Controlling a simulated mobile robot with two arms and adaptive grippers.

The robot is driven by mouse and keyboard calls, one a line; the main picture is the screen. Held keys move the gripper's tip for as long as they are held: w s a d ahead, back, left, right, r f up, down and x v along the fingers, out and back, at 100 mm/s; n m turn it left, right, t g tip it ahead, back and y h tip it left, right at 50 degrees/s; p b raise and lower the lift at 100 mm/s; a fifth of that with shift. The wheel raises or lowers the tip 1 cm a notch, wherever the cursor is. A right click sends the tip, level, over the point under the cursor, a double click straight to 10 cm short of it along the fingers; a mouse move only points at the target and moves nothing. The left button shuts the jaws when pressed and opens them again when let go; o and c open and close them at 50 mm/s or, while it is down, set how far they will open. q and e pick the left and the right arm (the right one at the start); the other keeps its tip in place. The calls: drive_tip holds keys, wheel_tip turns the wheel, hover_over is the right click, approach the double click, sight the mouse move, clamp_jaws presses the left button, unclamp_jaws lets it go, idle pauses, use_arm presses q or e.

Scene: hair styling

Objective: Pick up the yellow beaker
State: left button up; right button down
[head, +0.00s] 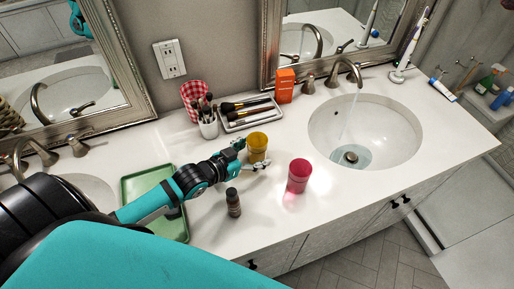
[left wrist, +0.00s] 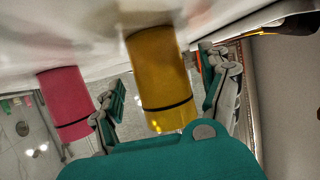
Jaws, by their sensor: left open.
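The yellow beaker (head: 257,147) stands upright on the white counter in the head view. My left gripper (head: 254,156) is open with its fingers on either side of the beaker. In the left wrist view the yellow beaker (left wrist: 162,82) appears between the two open fingers of the left gripper (left wrist: 166,88). I cannot tell whether either finger touches it. My right gripper does not show.
A red beaker (head: 298,176) stands just right of the left gripper, and a dark bottle (head: 233,203) stands in front. A brush tray (head: 249,113) and a brush cup (head: 208,124) are behind. A green tray (head: 133,187) lies left, a sink (head: 400,130) right.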

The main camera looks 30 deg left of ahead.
use_arm(q)
drive_tip(key=shift+x, duration=1.15)
drive_tip(key=shift+s, duration=0.1)
drive_tip(key=shift+c, duration=1.3)
drive_tip(key=c, duration=1)
drive_tip(key=shift+r, duration=0.1)
wheel_tip(320, 180, up, 10)
drive_tip(key=shift+b, duration=0.4)
